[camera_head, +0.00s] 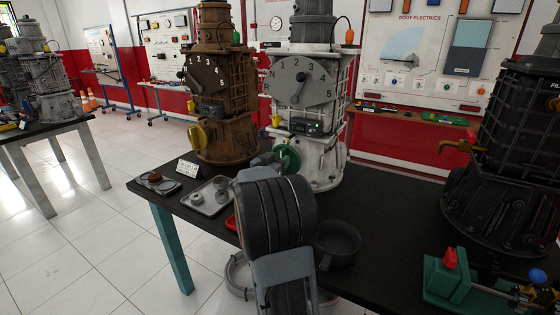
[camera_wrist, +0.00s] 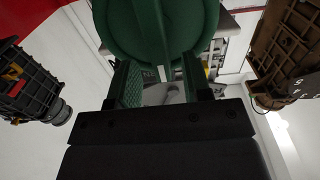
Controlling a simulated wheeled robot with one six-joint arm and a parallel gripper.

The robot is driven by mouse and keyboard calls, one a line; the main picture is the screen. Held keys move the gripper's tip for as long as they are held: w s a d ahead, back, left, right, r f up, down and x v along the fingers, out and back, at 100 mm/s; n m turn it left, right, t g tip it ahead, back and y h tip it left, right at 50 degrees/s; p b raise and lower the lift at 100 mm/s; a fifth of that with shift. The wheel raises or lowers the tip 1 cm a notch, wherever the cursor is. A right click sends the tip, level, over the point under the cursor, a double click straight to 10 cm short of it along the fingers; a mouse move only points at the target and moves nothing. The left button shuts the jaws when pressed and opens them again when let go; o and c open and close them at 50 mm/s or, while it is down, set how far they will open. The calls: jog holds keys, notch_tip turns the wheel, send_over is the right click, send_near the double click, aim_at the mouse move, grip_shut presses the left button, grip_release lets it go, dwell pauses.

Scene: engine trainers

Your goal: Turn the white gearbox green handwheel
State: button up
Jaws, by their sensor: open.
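The white gearbox (camera_head: 322,150) stands upright on the black table, with a grey dial on its front. Its green handwheel (camera_head: 291,158) sits low on the front, partly hidden by my arm. In the wrist view the green handwheel (camera_wrist: 160,28) fills the top middle as a large round disc. My gripper (camera_wrist: 160,78) is open, with one finger at each side and the lower part of the wheel right in front of the gap. I cannot tell whether the fingers touch the wheel. In the head view my gripper (camera_head: 265,163) is mostly hidden behind my wrist.
A brown gearbox (camera_head: 222,130) with a yellow handwheel (camera_head: 197,136) stands left of the white one. A black gearbox (camera_head: 508,150) stands to the right. A grey tray (camera_head: 208,209), a dark pan (camera_head: 338,243) and a green-red fixture (camera_head: 449,275) are on the table (camera_head: 395,225).

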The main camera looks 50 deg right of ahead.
jog(key=shift+x, duration=0.75)
jog(key=shift+c, duration=0.4)
grip_shut()
